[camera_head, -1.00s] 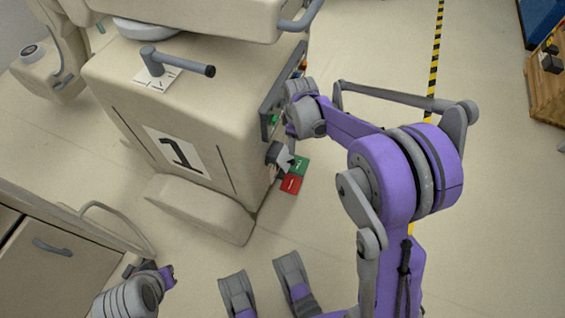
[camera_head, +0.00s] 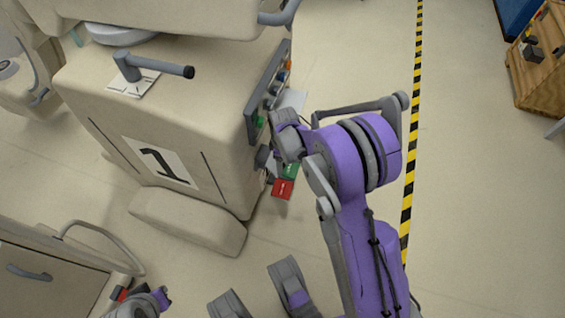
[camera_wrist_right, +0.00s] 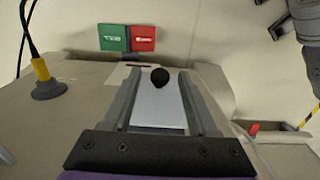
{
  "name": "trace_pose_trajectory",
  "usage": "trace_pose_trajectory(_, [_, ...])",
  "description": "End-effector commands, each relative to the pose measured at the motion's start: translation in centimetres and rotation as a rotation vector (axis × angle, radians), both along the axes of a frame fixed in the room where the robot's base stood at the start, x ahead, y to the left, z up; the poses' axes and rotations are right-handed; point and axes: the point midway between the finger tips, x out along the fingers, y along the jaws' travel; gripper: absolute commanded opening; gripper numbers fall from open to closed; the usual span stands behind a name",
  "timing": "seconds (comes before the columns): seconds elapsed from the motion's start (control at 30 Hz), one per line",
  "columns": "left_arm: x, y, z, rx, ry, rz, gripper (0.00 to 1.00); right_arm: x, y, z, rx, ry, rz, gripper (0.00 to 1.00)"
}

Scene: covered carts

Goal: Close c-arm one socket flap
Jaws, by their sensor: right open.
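C-arm one is the beige covered cart (camera_head: 150,110) with a black "1" label (camera_head: 160,162) on its near face. A socket panel (camera_head: 266,92) with coloured parts is on its right side. A red tag (camera_head: 283,188) and a green tag (camera_head: 290,171) show low beside it; the wrist view also shows the red (camera_wrist_right: 143,38) and green (camera_wrist_right: 112,37) ones. My right gripper (camera_head: 267,157) is at that side, partly hidden by its wrist. In the wrist view its fingers (camera_wrist_right: 160,82) are apart, with a white plate (camera_wrist_right: 158,108) and black knob between them; I cannot tell contact. My left arm shows at lower left.
A grey handle (camera_head: 160,70) stands on the cart's top. A beige cabinet (camera_head: 45,285) is at lower left. A wooden crate (camera_head: 540,75) is at the far right. Open floor with a yellow-black tape line (camera_head: 411,150) lies right of my right arm.

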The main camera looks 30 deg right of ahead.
Motion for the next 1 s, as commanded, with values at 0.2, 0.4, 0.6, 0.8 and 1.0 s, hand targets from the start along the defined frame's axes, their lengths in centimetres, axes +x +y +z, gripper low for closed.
trace_pose_trajectory(0.2, [0.00,0.00,0.01,0.000,0.000,0.000,0.00,-0.01,0.01,-0.01,0.000,0.000,0.000,0.59])
trace_pose_trajectory(0.4, [0.00,0.00,0.01,0.000,0.000,0.000,0.00,0.00,0.00,0.00,0.000,0.000,0.000,0.25])
trace_pose_trajectory(0.6, [0.00,0.00,0.01,0.000,0.000,0.000,0.00,-0.01,0.01,0.00,0.000,0.000,0.000,0.00])
trace_pose_trajectory(0.8, [0.00,0.00,0.01,0.000,0.000,0.000,0.00,0.00,0.00,0.01,0.000,0.000,0.000,0.00])
trace_pose_trajectory(1.0, [0.00,0.00,0.01,0.000,0.000,0.000,0.00,0.00,0.00,0.01,0.000,0.000,0.000,0.00])
